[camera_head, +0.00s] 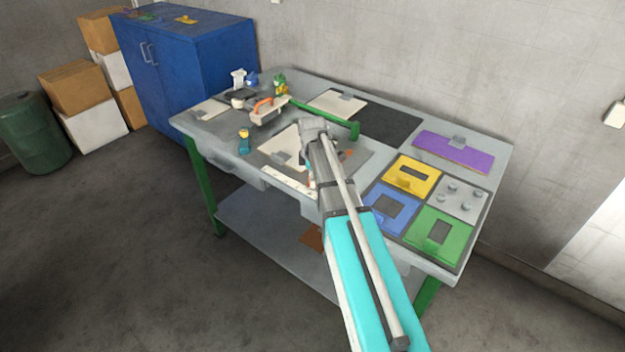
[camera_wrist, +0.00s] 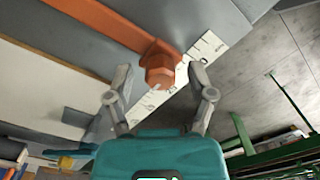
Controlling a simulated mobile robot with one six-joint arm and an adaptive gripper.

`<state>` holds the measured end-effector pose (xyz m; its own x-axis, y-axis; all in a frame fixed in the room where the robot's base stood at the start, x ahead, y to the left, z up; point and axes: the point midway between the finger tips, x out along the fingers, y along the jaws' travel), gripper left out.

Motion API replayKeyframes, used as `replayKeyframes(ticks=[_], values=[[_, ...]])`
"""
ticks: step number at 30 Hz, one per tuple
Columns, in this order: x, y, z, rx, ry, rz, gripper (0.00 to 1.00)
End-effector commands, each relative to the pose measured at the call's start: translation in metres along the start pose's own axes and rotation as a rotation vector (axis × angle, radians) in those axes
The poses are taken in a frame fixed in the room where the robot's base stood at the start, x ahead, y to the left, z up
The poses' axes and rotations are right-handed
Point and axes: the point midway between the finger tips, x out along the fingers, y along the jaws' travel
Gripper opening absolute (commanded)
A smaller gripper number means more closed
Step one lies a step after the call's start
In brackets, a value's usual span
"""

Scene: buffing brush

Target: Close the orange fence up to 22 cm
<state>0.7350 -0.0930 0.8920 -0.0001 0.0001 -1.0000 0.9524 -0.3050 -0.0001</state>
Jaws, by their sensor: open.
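The orange fence (camera_wrist: 110,28) is a long bar in the wrist view, running from the upper left to a faceted orange end block (camera_wrist: 160,66). The block sits over a white ruler (camera_wrist: 207,47) with black marks. The digits are too partial to read as a fence position. My gripper (camera_wrist: 158,72) is open, with one finger on each side of the block; I cannot tell whether either touches it. In the head view my arm hides most of the fence. A small orange part (camera_head: 348,153) shows right of the arm, and the ruler (camera_head: 289,181) lies along the table's front edge.
The grey workbench (camera_head: 215,128) also carries a green bar (camera_head: 325,115), an orange-handled brush (camera_head: 268,110), a small bottle (camera_head: 244,142), a purple plate (camera_head: 452,152) and yellow, blue and green panels at right. A blue cabinet (camera_head: 195,75) stands behind left. The floor in front is clear.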

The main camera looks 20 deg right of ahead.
Motion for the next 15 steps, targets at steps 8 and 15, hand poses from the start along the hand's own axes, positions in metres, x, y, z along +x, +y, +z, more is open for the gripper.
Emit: replayKeyframes(ticks=[8, 15], values=[[-0.0001, 0.0000, 0.0000, 0.000, 0.000, 0.000, 0.67], [-0.0001, 0.0000, 0.0000, 0.000, 0.000, 0.000, 0.22]])
